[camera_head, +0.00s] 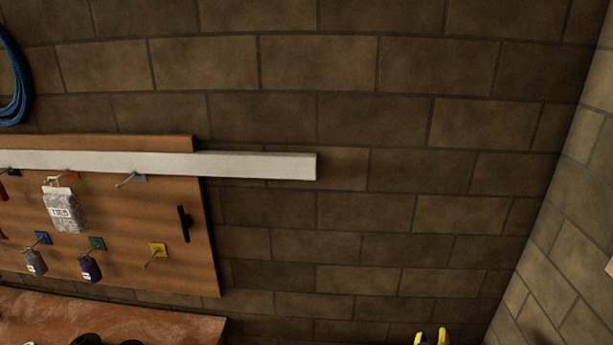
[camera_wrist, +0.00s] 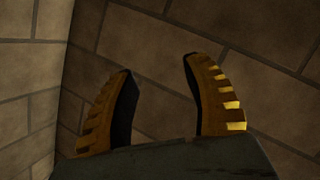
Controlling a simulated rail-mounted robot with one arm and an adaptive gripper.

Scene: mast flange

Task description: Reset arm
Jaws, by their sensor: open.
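My gripper (camera_wrist: 160,78) shows in the wrist view with two yellow ribbed fingers spread apart. It is open, with nothing between the fingers. Behind it are only brick walls that meet in a corner on the left. In the head view, yellow parts of my gripper (camera_head: 431,338) show at the bottom edge, right of centre. The rest of it is cut off by the frame there.
A wooden pegboard (camera_head: 140,215) hangs at the left with pegs, a labelled bag (camera_head: 64,208) and small hanging items. A white rail (camera_head: 250,165) runs across it. A wooden bench (camera_head: 120,322) stands below. Blue cable (camera_head: 17,85) hangs far left. The brick wall (camera_head: 400,190) is bare.

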